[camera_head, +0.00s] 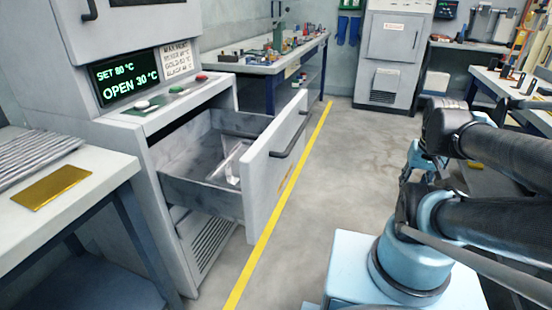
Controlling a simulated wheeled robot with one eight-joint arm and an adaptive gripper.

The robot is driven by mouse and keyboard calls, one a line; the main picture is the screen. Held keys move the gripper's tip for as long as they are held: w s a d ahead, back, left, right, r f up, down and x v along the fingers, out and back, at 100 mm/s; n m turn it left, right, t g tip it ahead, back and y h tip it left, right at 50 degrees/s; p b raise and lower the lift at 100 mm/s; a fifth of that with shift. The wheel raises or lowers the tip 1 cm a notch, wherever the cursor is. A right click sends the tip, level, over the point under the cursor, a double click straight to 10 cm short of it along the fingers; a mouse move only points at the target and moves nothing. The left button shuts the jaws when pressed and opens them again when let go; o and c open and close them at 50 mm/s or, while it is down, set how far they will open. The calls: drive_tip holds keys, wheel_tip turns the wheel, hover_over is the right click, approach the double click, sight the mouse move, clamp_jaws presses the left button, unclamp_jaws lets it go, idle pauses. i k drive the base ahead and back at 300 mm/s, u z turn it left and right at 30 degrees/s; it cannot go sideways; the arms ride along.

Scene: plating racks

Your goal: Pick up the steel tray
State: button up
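A shiny, pale metal piece (231,163) lies inside the pulled-out drawer of the grey oven cabinet. It looks like the steel tray, but the drawer front hides part of it.
The drawer front (274,160) with its dark handle stands out into the aisle. A bench (100,185) at the left holds a gold plate (51,187) and grey ribbed sheets (35,155). A cluttered bench (262,66) stands behind. The floor between is clear.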

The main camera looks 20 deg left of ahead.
sight(216, 177)
drive_tip(key=z, duration=1.05)
drive_tip(key=k, duration=2.1)
drive_tip(key=u, duration=1.5)
drive_tip(key=i, duration=1)
drive_tip(key=z, duration=0.05)
